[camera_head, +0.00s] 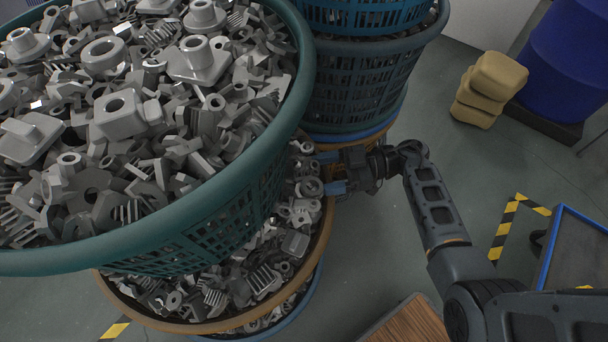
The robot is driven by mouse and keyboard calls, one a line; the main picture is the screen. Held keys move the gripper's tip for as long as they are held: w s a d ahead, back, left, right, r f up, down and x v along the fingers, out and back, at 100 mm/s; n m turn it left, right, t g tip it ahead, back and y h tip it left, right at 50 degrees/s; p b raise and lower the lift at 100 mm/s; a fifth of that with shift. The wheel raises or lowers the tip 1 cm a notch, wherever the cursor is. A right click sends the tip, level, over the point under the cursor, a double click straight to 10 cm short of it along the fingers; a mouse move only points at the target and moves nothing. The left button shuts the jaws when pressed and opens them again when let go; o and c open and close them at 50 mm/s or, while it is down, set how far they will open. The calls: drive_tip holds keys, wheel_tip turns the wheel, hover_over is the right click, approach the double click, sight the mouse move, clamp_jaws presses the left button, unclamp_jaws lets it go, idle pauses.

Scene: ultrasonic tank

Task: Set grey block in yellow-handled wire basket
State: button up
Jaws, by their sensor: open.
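My gripper (328,173) is open, with blue fingertips pointing left. It is beside the green basket's right side, at the edge of the grey parts in the orange-brown basket below. Nothing shows clearly between the fingers. Many grey metal parts fill the baskets, and I cannot tell which one is the grey block. No wire basket with a yellow handle is in view.
A large green plastic basket (222,214) heaped with parts fills the left. An orange-brown rimmed basket (204,326) lies below it. Dark baskets (368,85) are stacked behind. Tan sacks (487,88), a blue barrel (572,48) and a blue-edged cart (582,260) stand right.

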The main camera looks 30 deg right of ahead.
drive_tip(key=v, duration=0.7)
drive_tip(key=s+a+r+t, duration=0.1)
drive_tip(key=a, duration=0.2)
drive_tip(key=a+r+t, duration=0.1)
drive_tip(key=a+t, duration=0.1)
drive_tip(key=a, duration=0.1)
drive_tip(key=s+a+r+t, duration=0.1)
drive_tip(key=a+t, duration=0.1)
drive_tip(key=a, duration=0.1)
drive_tip(key=shift+s+a+r, duration=0.1)
drive_tip(key=shift+s+a, duration=0.1)
drive_tip(key=shift+s, duration=0.15)
drive_tip(key=s+r+m+h, duration=0.4)
drive_tip(key=s+r, duration=0.1)
drive_tip(key=s, duration=0.3)
drive_tip(key=s+a+r+m+t+h, duration=0.1)
drive_tip(key=s+r+m+h, duration=0.3)
drive_tip(key=s, duration=0.4)
drive_tip(key=s+r+m+t+h, duration=0.1)
drive_tip(key=s+r+m+h, duration=0.3)
drive_tip(key=s, duration=0.5)
wheel_tip(320, 180, up, 3)
drive_tip(key=shift+a+r+h, duration=0.15)
drive_tip(key=shift+a+h, duration=0.05)
drive_tip(key=shift+h, duration=1)
